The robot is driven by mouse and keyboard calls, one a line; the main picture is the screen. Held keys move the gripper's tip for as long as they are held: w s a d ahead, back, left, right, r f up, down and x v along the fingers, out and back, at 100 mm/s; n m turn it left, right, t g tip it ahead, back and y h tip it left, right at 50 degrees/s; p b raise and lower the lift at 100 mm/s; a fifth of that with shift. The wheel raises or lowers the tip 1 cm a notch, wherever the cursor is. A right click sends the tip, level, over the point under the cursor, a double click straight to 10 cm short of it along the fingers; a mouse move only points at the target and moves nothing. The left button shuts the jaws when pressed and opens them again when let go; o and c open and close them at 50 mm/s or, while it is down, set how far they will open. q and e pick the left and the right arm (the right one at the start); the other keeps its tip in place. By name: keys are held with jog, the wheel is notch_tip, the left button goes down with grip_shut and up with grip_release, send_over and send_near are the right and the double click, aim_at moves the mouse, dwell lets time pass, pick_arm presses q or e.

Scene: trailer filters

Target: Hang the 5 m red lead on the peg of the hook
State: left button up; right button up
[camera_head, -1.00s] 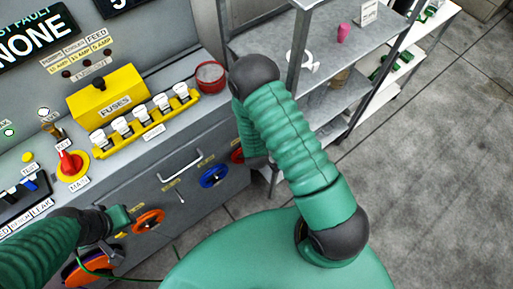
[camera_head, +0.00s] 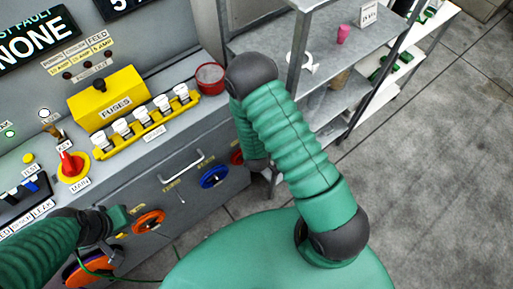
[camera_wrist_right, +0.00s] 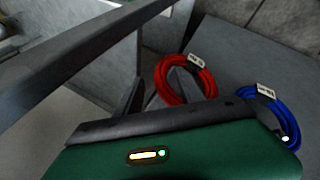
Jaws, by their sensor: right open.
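A red coiled lead (camera_wrist_right: 187,80) with a white tag lies on a grey surface in the right wrist view. The tag's writing is too small to read. A blue coil (camera_wrist_right: 272,112) with a similar tag lies to its right. My right gripper (camera_wrist_right: 165,122) fills the bottom of that view, open, its dark front edge just short of the red coil in the picture. I cannot make out the hook's peg.
The cabinet front carries an orange ring (camera_head: 149,222), a blue ring (camera_head: 214,176) and a partly hidden red ring (camera_head: 237,158). A yellow fuse box (camera_head: 108,93) and a red switch (camera_head: 71,163) are above. A grey shelf rack (camera_head: 325,100) stands right of the cabinet. Floor is clear further right.

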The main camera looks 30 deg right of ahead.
jog(key=p+v, duration=0.7)
jog(key=v, duration=0.8)
jog(key=w+a+r+m+g+y, duration=0.1)
jog(key=a+r+m+y, duration=0.1)
jog(key=r, duration=0.3)
jog(key=w+a+r+m+y, duration=0.1)
jog(key=a+r+m, duration=0.15)
jog(key=r, duration=0.25)
jog(key=s+d+r+m+g, duration=0.1)
jog(key=s+d+r+m, duration=0.1)
jog(key=r, duration=0.5)
jog(key=shift+s+r+g, duration=0.3)
jog(key=shift+s+g, duration=0.1)
jog(key=shift+s, duration=0.5)
jog(key=shift+a, duration=0.1)
